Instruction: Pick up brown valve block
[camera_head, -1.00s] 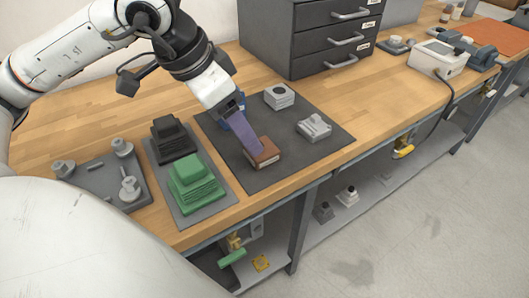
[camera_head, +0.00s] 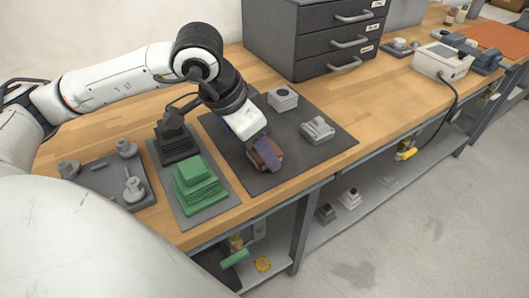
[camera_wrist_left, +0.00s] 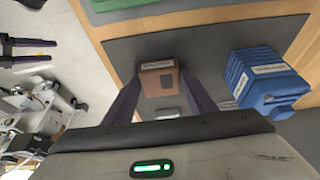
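The brown valve block (camera_head: 253,158) lies on the dark mat (camera_head: 230,165), partly covered by a purple finger of my left gripper (camera_head: 266,153). In the left wrist view the brown block (camera_wrist_left: 158,82) shows a pale label on top and a dark spot on its front. My left gripper (camera_wrist_left: 158,76) is open there, with one purple finger on each side of the block, near its sides. Contact between fingers and block cannot be made out.
A blue block (camera_wrist_left: 262,78) lies beside the right finger. Grey parts (camera_head: 283,98) (camera_head: 317,130) share the mat. A green stack (camera_head: 197,185) and a black stack (camera_head: 175,143) stand on a tray to the left. A drawer cabinet (camera_head: 320,40) stands behind.

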